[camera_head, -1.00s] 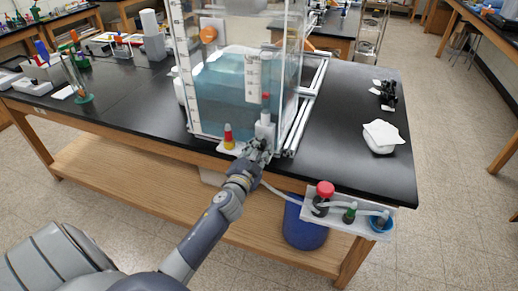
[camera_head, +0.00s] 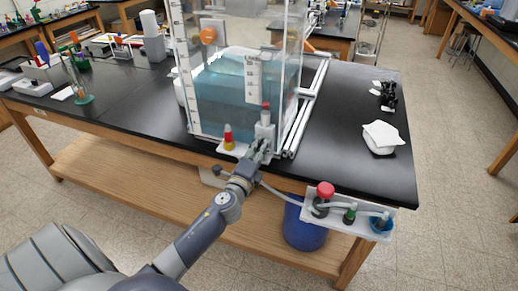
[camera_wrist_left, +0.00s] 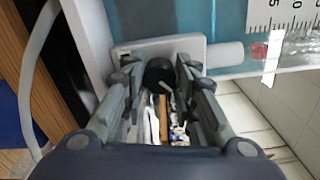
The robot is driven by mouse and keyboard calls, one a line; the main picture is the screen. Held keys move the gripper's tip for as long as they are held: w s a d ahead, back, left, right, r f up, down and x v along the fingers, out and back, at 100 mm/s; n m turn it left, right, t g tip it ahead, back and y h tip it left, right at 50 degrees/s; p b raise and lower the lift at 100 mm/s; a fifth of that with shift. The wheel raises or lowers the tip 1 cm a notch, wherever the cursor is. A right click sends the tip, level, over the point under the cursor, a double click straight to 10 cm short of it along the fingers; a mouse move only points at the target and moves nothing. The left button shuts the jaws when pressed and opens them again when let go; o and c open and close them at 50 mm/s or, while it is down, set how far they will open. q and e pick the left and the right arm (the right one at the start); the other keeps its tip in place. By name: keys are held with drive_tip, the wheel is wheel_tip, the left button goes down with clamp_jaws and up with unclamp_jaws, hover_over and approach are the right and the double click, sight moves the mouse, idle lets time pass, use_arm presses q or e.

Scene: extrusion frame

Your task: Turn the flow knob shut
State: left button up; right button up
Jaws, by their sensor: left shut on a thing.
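The flow knob (camera_wrist_left: 158,72) is a round black disc with a short pale line on it, in the left wrist view. It sits on a white valve block (camera_wrist_left: 197,45) at the foot of the water tank. My left gripper (camera_wrist_left: 160,82) has its two fingers on either side of the knob and is shut on it. In the head view my left gripper (camera_head: 259,150) is at the tank's front lower corner, below a white fitting (camera_head: 265,131) with a red top. The knob is hidden there by the gripper. My right gripper is out of view.
The clear tank (camera_head: 220,105) of bluish water stands on the black bench (camera_head: 335,130). A red and yellow piece (camera_head: 228,138) is left of the gripper. A blue bin (camera_head: 300,235) stands below.

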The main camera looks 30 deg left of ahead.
use_arm(q)
drive_tip(key=shift+m+p, duration=0.55)
drive_tip(key=shift+m, duration=3.25)
drive_tip(key=shift+f, duration=0.1)
drive_tip(key=o, duration=1.1)
drive_tip(key=shift+s+d, duration=0.1)
drive_tip(key=v, duration=1.1)
drive_tip(key=shift+s+d, duration=0.15)
drive_tip(key=shift+s, duration=0.25)
drive_tip(key=shift+f, duration=0.1)
